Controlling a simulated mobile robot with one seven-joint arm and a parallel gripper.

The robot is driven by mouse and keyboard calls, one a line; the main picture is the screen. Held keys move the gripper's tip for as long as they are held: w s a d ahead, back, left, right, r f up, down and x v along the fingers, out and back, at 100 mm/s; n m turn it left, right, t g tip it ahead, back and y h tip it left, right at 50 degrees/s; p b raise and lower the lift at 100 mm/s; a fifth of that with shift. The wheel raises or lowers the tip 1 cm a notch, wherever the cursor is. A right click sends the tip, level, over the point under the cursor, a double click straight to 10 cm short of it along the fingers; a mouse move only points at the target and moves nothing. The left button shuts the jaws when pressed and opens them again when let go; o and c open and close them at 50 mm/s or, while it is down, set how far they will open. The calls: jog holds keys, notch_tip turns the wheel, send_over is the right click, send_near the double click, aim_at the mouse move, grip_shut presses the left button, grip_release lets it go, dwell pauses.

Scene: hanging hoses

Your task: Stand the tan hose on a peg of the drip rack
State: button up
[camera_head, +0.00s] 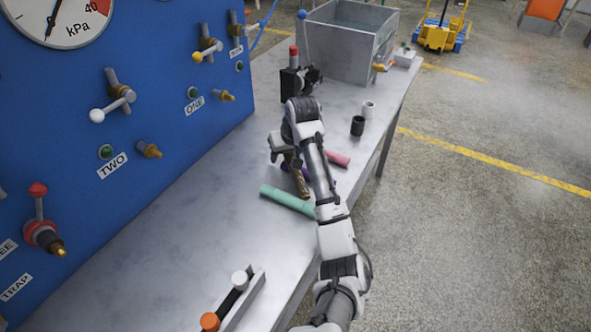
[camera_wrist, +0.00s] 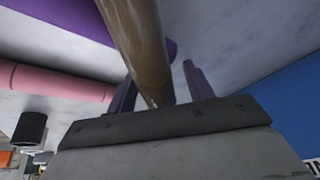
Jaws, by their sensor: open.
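The tan hose (camera_head: 301,184) lies on the steel bench, partly hidden by my arm. In the wrist view the tan hose (camera_wrist: 137,38) is a glossy brown tube running between my two fingers. My gripper (camera_wrist: 160,74) is open around it, with the fingers apart on either side. In the head view my gripper (camera_head: 286,160) is low over the bench and partly covers the hoses. I cannot tell for sure which fixture is the drip rack; a narrow grey holder (camera_head: 240,297) with white and orange round tops stands at the bench's near end.
A purple hose (camera_wrist: 70,30) lies beside the tan one. A pink hose (camera_head: 337,158) and a green hose (camera_head: 288,200) lie close by. Black (camera_head: 357,126) and white (camera_head: 368,108) cups stand behind. A steel basin (camera_head: 340,45) is at the far end; a blue valve panel (camera_head: 150,60) borders the left.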

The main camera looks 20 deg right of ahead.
jog(key=shift+c, duration=0.3)
grip_shut()
jog(key=shift+r, duration=0.15)
